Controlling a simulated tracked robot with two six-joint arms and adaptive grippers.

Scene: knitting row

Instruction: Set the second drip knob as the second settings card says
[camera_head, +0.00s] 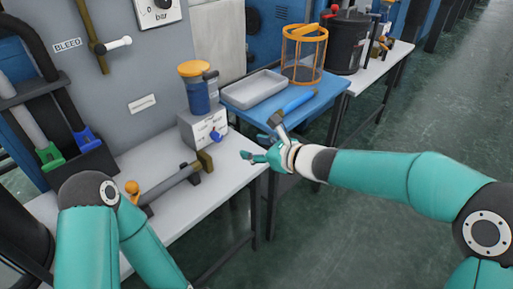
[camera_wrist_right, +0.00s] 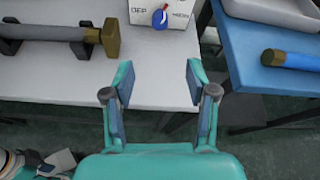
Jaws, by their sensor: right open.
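A blue drip knob (camera_head: 215,135) sits on the front of a small light grey box (camera_head: 195,128) under a blue jar with a yellow lid (camera_head: 195,85). The knob also shows at the top of the right wrist view (camera_wrist_right: 160,18), with small lettering on both sides, too small to read surely. My right gripper (camera_head: 253,157) is open and empty by the white bench's right edge, apart from the knob. In its wrist view, the two fingers (camera_wrist_right: 160,82) point towards the box. I cannot tell which plate is the second settings card. My left gripper is out of view.
A dark bar with a brass end (camera_head: 204,161) lies on the white bench (camera_head: 215,185) before the box. A blue table (camera_head: 312,104) at right holds a grey tray (camera_head: 255,90), a hammer-like tool with a blue handle (camera_head: 298,101) and an orange basket (camera_head: 304,57).

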